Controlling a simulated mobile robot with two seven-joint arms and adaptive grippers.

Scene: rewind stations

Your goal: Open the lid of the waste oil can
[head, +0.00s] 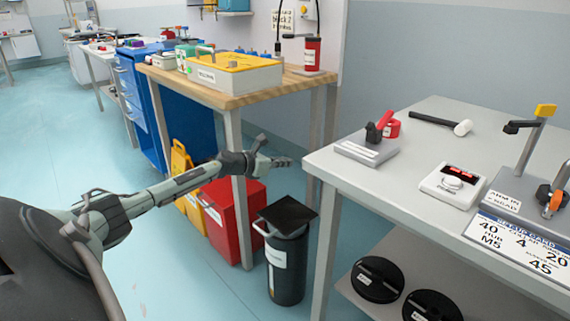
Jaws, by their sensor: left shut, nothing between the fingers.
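A dark cylindrical can (288,278) with a white label stands on the floor between the two tables; it looks like the waste oil can, but its label is too small to read. Its flat black lid (288,214) covers the top. I cannot tell whether it is slightly raised. A pale handle shows on the can's left side. My left gripper (284,162) is shut and empty, pointing right. In the picture it is above the lid and apart from it. My right gripper is not in view.
A red bin (228,232) and a yellow folded sign (183,172) stand left of the can. A wooden-topped bench (222,98) is behind. A grey table (345,180) with tools stands close on the right, black reels (377,279) on its lower shelf. Floor at front left is clear.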

